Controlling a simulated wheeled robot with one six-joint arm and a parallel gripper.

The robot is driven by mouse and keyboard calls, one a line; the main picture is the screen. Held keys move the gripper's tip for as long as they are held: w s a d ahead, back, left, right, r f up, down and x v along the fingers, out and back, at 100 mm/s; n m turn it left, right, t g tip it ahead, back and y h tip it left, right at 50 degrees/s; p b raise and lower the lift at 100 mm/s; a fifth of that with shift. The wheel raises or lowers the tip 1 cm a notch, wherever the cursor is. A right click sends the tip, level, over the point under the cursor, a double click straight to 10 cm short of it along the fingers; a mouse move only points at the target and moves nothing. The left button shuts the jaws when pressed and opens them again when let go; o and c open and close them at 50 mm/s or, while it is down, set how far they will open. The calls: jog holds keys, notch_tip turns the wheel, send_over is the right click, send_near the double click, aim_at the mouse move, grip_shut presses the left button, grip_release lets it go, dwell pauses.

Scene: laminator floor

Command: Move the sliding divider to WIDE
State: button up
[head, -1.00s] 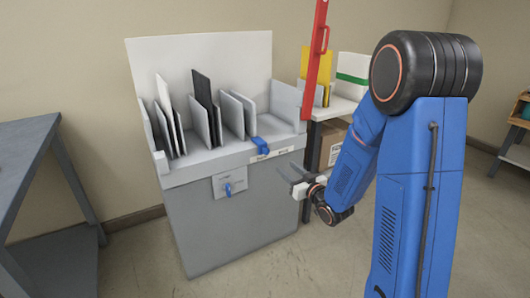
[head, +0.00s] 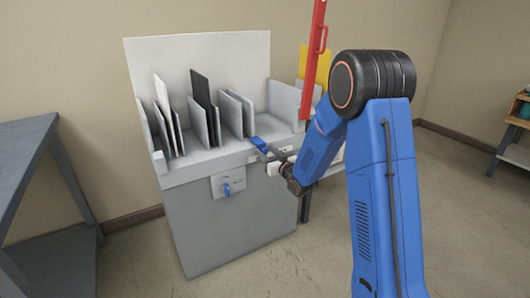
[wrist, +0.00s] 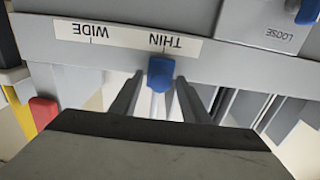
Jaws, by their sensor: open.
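The sliding divider's blue handle (head: 258,144) sticks out at the front edge of the grey sorting rack. In the wrist view, which is upside down, the blue handle (wrist: 161,74) stands at the THIN mark (wrist: 165,40). The WIDE mark (wrist: 92,31) is on the same white strip, to the left there. My gripper (head: 266,152) is open at the handle, and its two fingers show on either side of it in the wrist view (wrist: 159,82). I cannot tell whether they touch it. Grey divider plates (head: 243,112) stand behind the handle.
A small panel with a blue knob (head: 227,189) is on the rack's front; its label reads LOOSE in the wrist view (wrist: 281,35). Dark and white boards (head: 202,92) stand in the slots. A red upright bar (head: 313,60) rises at the right. A grey table (head: 30,150) is at left.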

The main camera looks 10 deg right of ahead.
jog(key=shift+w+a, duration=0.15)
jog(key=shift+w, duration=0.35)
grip_shut()
jog(key=w+d, duration=0.1)
jog(key=d, duration=0.3)
jog(key=w+d, duration=0.1)
jog(key=d, duration=0.2)
jog(key=w+d, duration=0.1)
jog(key=d, duration=0.3)
jog(key=shift+w+d, duration=0.35)
jog(key=shift+w, duration=0.05)
grip_release()
jog(key=shift+d, duration=0.15)
jog(key=v, duration=1.7)
jog(key=shift+s, duration=0.2)
